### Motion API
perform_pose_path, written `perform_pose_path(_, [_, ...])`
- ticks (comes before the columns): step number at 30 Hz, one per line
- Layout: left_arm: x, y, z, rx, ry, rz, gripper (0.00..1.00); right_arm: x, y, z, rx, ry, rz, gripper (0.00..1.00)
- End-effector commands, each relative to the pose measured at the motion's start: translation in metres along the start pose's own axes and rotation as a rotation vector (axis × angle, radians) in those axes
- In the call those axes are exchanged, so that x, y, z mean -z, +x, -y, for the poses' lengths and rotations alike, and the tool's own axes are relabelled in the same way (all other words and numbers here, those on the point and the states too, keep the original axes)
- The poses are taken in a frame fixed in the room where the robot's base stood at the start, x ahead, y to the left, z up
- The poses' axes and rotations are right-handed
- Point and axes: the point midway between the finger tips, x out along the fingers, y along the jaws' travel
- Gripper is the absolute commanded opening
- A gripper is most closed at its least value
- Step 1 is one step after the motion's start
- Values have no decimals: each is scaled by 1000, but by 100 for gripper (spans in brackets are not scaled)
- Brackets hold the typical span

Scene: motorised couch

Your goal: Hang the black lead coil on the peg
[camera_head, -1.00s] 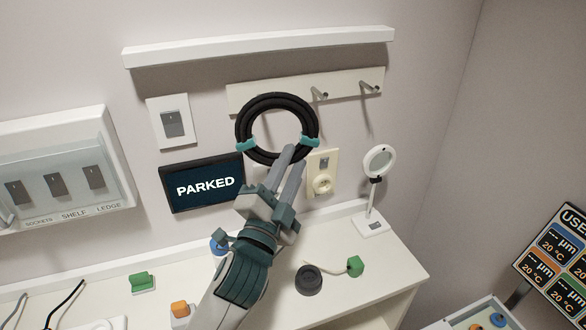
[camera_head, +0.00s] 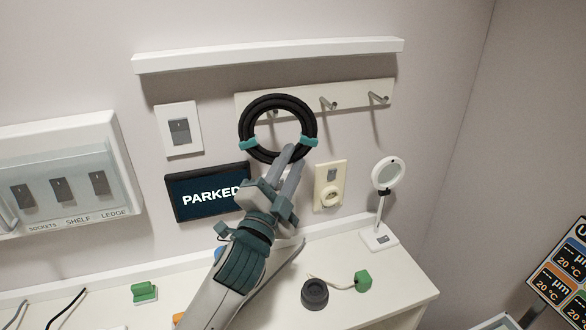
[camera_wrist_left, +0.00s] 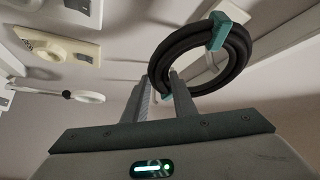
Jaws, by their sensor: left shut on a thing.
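The black lead coil (camera_head: 246,118) is a ring with two teal ties, held upright in front of the peg rail (camera_head: 352,94) in the head view. My left gripper (camera_head: 289,153) is shut on the lower edge of the coil. One peg (camera_head: 274,113) shows through the coil's opening; I cannot tell whether it passes into the ring. Two more pegs, a middle one (camera_head: 328,103) and a right one (camera_head: 378,97), stand bare. The left wrist view shows the coil (camera_wrist_left: 236,60) at the fingertips. My right gripper is not in view.
A white ledge (camera_head: 270,56) runs above the rail. Below are a PARKED screen (camera_head: 207,193), a socket plate (camera_head: 330,186) and a magnifier lamp (camera_head: 388,172).

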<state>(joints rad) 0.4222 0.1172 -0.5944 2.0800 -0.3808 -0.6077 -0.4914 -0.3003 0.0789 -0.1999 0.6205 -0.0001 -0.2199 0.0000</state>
Motion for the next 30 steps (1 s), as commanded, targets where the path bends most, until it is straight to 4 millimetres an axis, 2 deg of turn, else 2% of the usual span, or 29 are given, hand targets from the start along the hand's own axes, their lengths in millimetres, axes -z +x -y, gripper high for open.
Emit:
perform_pose_path(20, [-24,24,2,1,1,-1,0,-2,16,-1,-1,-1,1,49])
perform_pose_path(30, [-34,31,-2,1,0,0,0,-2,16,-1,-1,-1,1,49])
